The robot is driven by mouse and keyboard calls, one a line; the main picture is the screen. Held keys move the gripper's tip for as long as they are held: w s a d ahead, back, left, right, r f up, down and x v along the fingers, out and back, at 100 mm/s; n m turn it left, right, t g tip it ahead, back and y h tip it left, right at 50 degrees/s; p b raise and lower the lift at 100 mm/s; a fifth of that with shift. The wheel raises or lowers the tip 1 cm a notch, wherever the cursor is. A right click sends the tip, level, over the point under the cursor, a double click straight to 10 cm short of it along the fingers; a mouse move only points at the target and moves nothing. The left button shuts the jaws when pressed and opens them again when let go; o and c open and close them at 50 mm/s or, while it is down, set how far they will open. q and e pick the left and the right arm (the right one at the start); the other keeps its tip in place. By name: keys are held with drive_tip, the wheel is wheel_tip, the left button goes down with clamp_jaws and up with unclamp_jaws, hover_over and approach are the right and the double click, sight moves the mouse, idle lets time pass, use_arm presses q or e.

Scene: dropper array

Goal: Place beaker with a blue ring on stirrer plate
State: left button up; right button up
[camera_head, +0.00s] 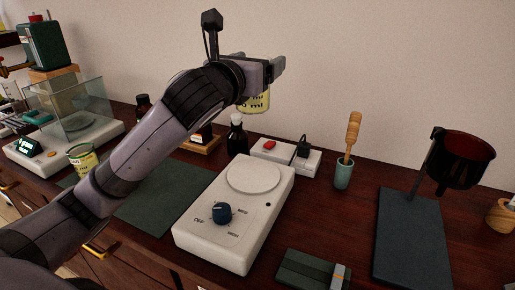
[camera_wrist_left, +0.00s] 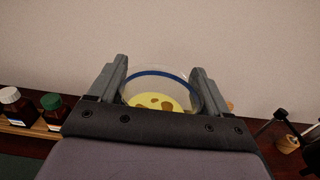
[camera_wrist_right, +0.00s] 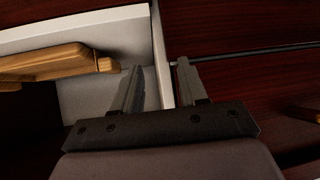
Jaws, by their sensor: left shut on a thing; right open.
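The beaker with a blue ring (camera_wrist_left: 158,92) is between the fingers of my left gripper (camera_wrist_left: 158,84), which is shut on it. Its blue band and a yellow content with brown spots show in the left wrist view. In the head view the beaker (camera_head: 254,103) hangs in the air under my left gripper (camera_head: 280,68), above and behind the stirrer plate (camera_head: 232,212). My right gripper (camera_wrist_right: 155,80) is open and empty in the right wrist view.
A dark bottle (camera_head: 237,136) and a white power strip (camera_head: 286,157) stand behind the stirrer. Another beaker (camera_head: 83,158) and a glass-sided balance (camera_head: 70,140) are left.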

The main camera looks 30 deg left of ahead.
use_arm(q)
wheel_tip(320, 180, down, 16)
drive_tip(key=b, duration=0.3)
drive_tip(key=shift+f, duration=0.15)
drive_tip(key=shift+f, duration=0.15)
drive_tip(key=o, duration=1.3)
drive_tip(key=shift+o, duration=0.2)
drive_tip(key=shift+s, duration=0.1)
drive_tip(key=s, duration=1)
drive_tip(key=shift+d+r, duration=0.2)
drive_tip(key=shift+d, duration=0.1)
drive_tip(key=shift+s+p, duration=0.45)
drive_tip(key=shift+s, duration=0.4)
